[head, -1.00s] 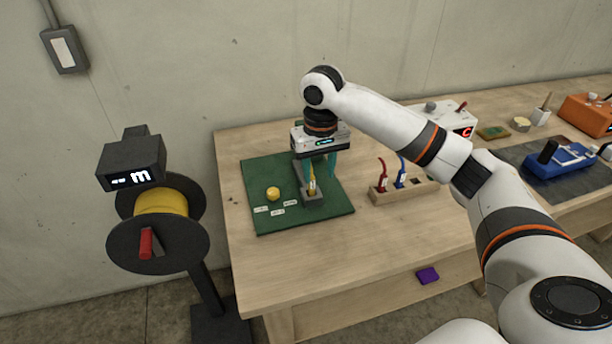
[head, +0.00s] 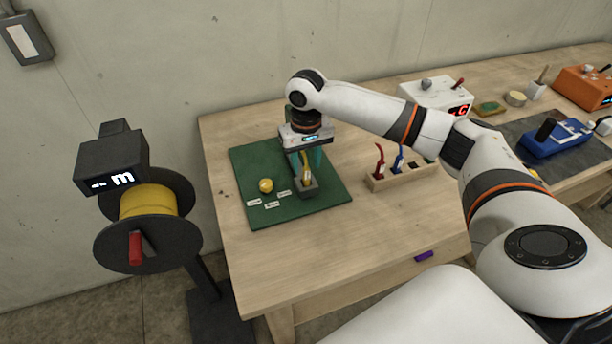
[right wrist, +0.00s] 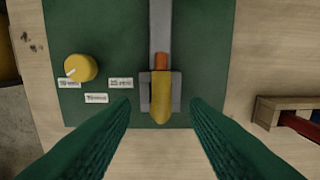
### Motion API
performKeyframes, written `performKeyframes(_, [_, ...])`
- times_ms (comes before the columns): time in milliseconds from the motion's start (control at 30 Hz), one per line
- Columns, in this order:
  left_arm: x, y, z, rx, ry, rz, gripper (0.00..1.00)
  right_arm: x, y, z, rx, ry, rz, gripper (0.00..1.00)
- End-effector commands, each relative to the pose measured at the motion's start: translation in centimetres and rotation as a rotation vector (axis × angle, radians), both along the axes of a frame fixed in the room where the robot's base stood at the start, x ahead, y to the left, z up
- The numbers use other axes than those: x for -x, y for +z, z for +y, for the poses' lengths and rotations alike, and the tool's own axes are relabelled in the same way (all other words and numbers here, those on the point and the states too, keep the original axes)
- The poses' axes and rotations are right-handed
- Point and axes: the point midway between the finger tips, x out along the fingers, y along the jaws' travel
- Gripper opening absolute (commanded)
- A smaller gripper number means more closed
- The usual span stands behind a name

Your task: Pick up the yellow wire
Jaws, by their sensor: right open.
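The yellow wire (right wrist: 160,98) shows as a short yellow length with a copper-coloured end, lying in a grey holder (right wrist: 176,88) on the green mat (right wrist: 110,25). In the head view a small yellow piece of it (head: 307,172) shows at the same grey holder, partly hidden by my gripper. My right gripper (head: 306,164) is above the holder, pointing down. In the right wrist view its green fingers (right wrist: 160,104) are wide apart on either side of the yellow wire, with nothing between them touching. My left gripper is not in view.
A round yellow knob (head: 266,185) and small white labels sit left of the holder. A wooden rack (head: 402,178) with red and blue handled items stands to the right. A yellow wire spool (head: 148,203) stands left of the table.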

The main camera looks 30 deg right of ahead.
Motion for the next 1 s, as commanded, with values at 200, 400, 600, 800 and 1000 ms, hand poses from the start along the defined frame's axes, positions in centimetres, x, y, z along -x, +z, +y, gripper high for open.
performKeyframes(200, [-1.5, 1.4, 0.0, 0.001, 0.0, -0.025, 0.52, 0.0, -3.2, -0.1, 0.001, 0.001, 0.003, 0.42])
performKeyframes(400, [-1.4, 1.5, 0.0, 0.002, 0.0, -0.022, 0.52, 0.0, -4.2, -0.1, 0.001, 0.001, 0.0, 0.42])
performKeyframes(600, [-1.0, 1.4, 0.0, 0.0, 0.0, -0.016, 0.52, 0.0, -4.2, -0.1, 0.001, 0.001, 0.0, 0.32])
performKeyframes(800, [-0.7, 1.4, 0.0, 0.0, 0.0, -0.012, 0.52, 0.0, -4.2, -0.1, 0.001, 0.001, 0.0, 0.0])
performKeyframes(1000, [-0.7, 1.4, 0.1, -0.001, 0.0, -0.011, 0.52, 0.0, -4.2, -0.1, 0.001, 0.001, 0.0, 0.0])
